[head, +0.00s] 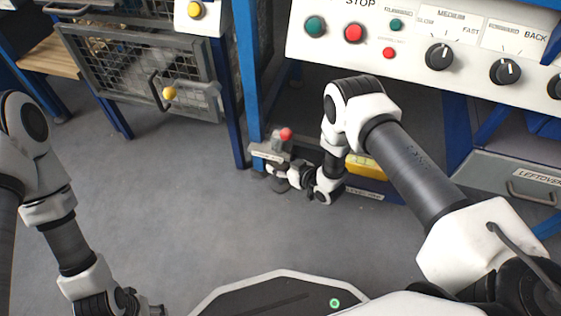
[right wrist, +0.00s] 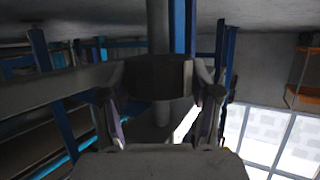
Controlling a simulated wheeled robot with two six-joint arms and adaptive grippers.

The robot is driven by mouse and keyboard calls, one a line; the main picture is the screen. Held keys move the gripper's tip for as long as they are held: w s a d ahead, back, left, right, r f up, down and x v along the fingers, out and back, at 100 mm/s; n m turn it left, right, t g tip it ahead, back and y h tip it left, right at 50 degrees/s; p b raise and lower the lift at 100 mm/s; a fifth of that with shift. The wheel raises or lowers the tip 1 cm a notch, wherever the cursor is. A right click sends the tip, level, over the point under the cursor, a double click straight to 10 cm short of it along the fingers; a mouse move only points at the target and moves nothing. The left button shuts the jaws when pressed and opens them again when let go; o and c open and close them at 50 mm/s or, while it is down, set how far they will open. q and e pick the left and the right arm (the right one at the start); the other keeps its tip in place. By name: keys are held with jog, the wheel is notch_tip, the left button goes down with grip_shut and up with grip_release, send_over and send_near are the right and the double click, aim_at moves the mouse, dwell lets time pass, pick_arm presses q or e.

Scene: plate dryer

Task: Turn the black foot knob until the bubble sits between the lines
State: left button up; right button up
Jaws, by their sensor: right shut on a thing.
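The black foot knob (right wrist: 158,77) is a dark ribbed cylinder on a grey stem in the right wrist view. My right gripper (right wrist: 158,92) has a finger on each side of it and is shut on it. In the head view my right gripper (head: 275,171) is low at the foot of a blue leg, and its own links partly hide the knob. A yellow block (head: 365,168) with a label sits behind my right arm; I cannot make out a bubble or lines. My left gripper (head: 145,306) is at the bottom left edge, away from the machine, its fingers unclear.
A grey bracket with a red ball (head: 286,133) is just above my right gripper. A control panel (head: 430,45) with buttons and dials overhangs my right arm. A mesh cage door (head: 140,68) stands at upper left. The grey floor (head: 170,200) between the arms is clear.

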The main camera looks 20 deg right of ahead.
aim_at(280, 143)
jog(key=shift+n+g+y, duration=0.4)
jog(key=shift+n+y, duration=0.3)
jog(key=shift+y, duration=0.1)
jog(key=o, duration=1.1)
jog(key=shift+o, duration=0.2)
jog(key=shift+r, duration=0.1)
notch_tip(280, 143, up, 10)
jog(key=shift+f, duration=0.1)
